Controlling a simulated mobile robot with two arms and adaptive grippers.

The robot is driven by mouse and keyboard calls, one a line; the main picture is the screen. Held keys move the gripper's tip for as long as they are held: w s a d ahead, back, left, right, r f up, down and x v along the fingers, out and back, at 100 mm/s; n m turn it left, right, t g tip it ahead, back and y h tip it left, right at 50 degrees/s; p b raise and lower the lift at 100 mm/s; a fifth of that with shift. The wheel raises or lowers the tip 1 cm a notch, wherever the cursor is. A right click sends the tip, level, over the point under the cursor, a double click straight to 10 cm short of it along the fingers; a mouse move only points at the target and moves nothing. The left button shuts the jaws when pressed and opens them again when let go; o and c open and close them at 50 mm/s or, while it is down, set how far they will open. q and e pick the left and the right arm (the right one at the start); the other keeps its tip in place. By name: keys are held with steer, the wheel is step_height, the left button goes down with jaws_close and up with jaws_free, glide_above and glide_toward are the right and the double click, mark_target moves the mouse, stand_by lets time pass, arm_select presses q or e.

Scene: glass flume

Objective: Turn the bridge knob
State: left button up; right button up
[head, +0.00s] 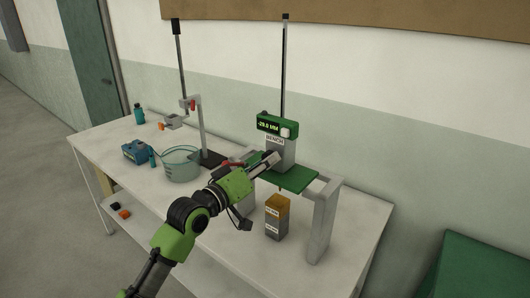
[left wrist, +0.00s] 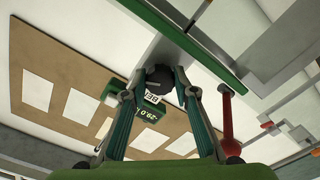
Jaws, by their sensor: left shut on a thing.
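The bridge (head: 319,213) is a grey stand with a green top plate, near the right end of the bench. A grey block labelled BENCH stands on it, with a green display (head: 270,124) reading about -29.0 MM; the display also shows in the left wrist view (left wrist: 150,112). My left gripper (head: 270,159) reaches to the front of this block. In the left wrist view, its two fingers are shut on a dark round knob (left wrist: 158,74), one on each side. The knob is hidden by the gripper in the head view. My right gripper is not in view.
An orange-topped grey block (head: 277,218) stands under the bridge. A red lever (left wrist: 226,118) is close beside the fingers. A clear beaker (head: 180,165), a blue device (head: 136,152) and a clamp stand (head: 200,128) are on the left. The bench's front right is clear.

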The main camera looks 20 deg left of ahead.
arm_select(q)
steer(key=shift+r+n+p, duration=0.1)
steer(key=shift+n+p, duration=2.55)
steer(key=shift+n, duration=0.55)
steer(key=o, duration=1.1)
steer(key=shift+s, duration=0.15)
steer(key=v, duration=1.1)
steer(key=shift+s+a, duration=0.15)
steer(key=shift+s, duration=0.2)
